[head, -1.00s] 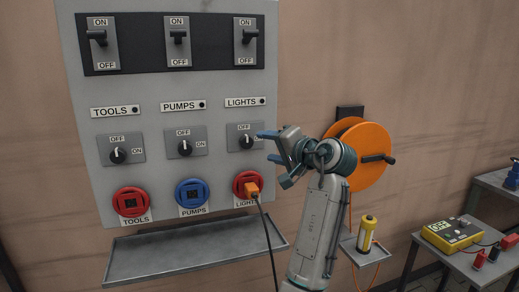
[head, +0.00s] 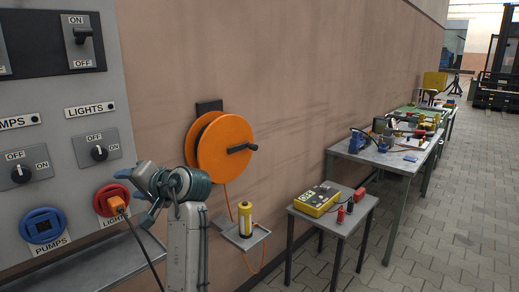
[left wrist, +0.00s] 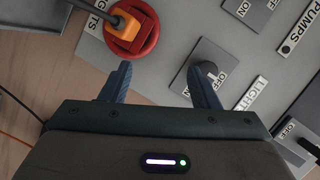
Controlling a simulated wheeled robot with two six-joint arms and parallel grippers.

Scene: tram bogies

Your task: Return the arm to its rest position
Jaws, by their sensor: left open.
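My left gripper (head: 133,195) is open and empty in front of the grey panel (head: 60,85), beside the LIGHTS socket. In the left wrist view its two fingers (left wrist: 162,82) stand apart, pointing at the panel, with nothing between them. The LIGHTS rotary knob (head: 100,153) is just above and left of the gripper in the head view. An orange plug (head: 117,205) with a dark cable sits in the red LIGHTS socket (head: 104,193). Both also show in the left wrist view, the plug (left wrist: 125,24) at top left and the knob (left wrist: 205,70) by the right finger. My right gripper is not in view.
An orange reel (head: 222,145) hangs on the wall right of the gripper. Below it a small shelf (head: 262,234) holds a yellow cylinder (head: 245,220). A low table (head: 335,224) carries a yellow device (head: 316,200). A cluttered workbench (head: 400,163) stands behind. The paved floor (head: 450,230) at right is clear.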

